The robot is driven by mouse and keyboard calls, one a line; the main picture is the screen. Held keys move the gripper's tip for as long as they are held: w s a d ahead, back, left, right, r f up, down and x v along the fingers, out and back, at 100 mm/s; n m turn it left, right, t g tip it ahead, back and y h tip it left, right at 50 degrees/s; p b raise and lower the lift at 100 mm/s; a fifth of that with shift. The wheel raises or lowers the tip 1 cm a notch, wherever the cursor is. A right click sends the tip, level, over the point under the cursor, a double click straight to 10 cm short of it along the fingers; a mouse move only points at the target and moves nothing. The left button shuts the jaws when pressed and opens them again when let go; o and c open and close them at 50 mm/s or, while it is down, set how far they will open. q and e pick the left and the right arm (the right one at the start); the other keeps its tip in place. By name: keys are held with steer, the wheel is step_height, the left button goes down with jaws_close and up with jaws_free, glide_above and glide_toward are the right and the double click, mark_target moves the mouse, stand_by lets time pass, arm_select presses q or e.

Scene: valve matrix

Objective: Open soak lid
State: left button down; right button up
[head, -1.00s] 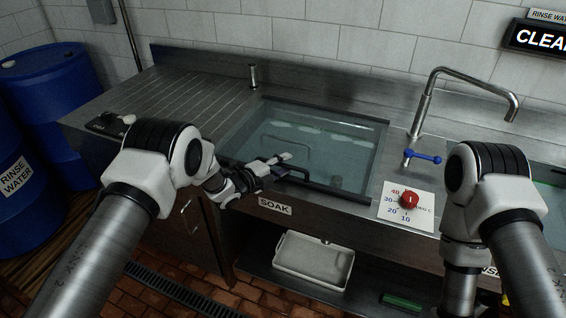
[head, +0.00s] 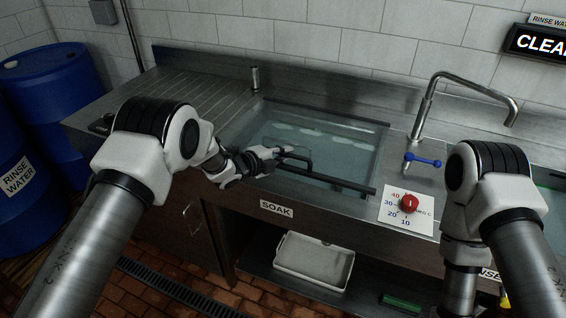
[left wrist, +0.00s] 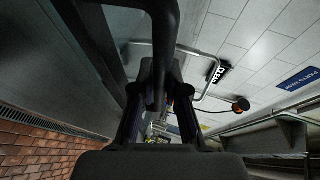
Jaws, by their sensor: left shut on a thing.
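The soak lid (head: 345,183) is a clear panel with a dark front rail over the soak basin, above the SOAK label (head: 277,208). Its front rail stands a little above the counter's front edge, so the lid is tilted slightly up. My left gripper (head: 283,156) is shut on the lid's dark handle (head: 307,162) near the front rail. In the left wrist view the dark handle (left wrist: 163,45) runs between the fingers of the left gripper (left wrist: 160,95). My right arm comes in at the right; its gripper is out of view.
A red temperature knob (head: 408,203) and a blue-handled valve (head: 424,160) sit right of the basin. A tall curved faucet (head: 470,82) stands behind them. Blue barrels (head: 50,85) stand at the left. A white tray (head: 314,262) lies on the shelf below.

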arm_select(q)
steer(key=w+d+r+p, duration=0.1)
steer(key=w+r+p, duration=0.3)
steer(key=r, duration=0.6)
steer(key=w+d+r+p, duration=0.2)
steer(key=w+r+p, duration=0.2)
steer(key=r, duration=0.6)
steer(key=shift+w+d+p, duration=0.15)
steer(key=shift+w+p, duration=0.2)
steer(key=shift+w, duration=0.4)
steer(key=shift+r, duration=0.1)
